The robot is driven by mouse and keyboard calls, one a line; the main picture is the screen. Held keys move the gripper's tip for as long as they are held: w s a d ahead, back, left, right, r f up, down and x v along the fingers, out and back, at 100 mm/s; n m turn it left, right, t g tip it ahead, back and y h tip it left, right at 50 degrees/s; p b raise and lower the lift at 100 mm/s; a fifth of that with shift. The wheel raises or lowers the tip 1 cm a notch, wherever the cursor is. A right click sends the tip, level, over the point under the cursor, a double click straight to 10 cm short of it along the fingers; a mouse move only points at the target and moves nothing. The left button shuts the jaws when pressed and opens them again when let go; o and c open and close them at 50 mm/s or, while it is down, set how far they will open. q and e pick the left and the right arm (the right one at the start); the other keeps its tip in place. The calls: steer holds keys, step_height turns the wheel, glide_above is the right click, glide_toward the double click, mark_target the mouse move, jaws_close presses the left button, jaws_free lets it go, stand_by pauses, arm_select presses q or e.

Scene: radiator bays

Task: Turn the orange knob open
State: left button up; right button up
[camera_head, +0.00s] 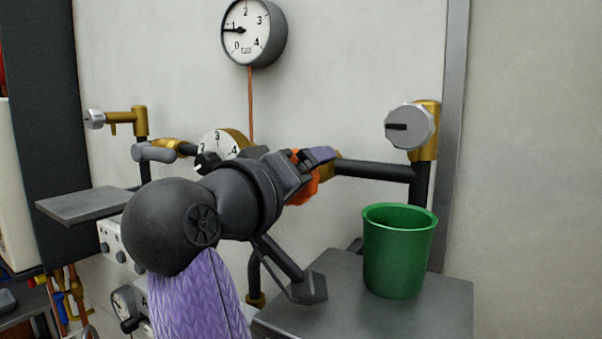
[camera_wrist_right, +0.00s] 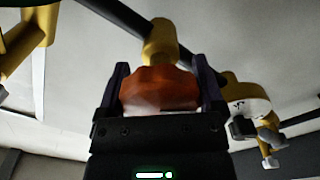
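The orange knob (camera_wrist_right: 160,90) sits on a brass valve fitting (camera_wrist_right: 160,42) on a dark pipe. In the right wrist view it lies between the two fingers of my right gripper (camera_wrist_right: 163,88), one finger on each side, very close to it. I cannot tell whether both fingers press on it. In the head view the right gripper (camera_head: 315,160) reaches the knob (camera_head: 303,190), which is mostly hidden behind the gripper, with orange showing below the fingers. My left gripper is not in view.
A green cup (camera_head: 398,255) stands on a grey shelf (camera_head: 430,315) at right. A grey knob (camera_head: 408,127) on brass is above it. A gauge (camera_head: 253,32) hangs on the wall. A white dial (camera_head: 218,143) and a small grey shelf (camera_head: 85,204) are left of the gripper.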

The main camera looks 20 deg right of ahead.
steer(key=c, duration=0.6)
steer(key=shift+n, duration=0.3)
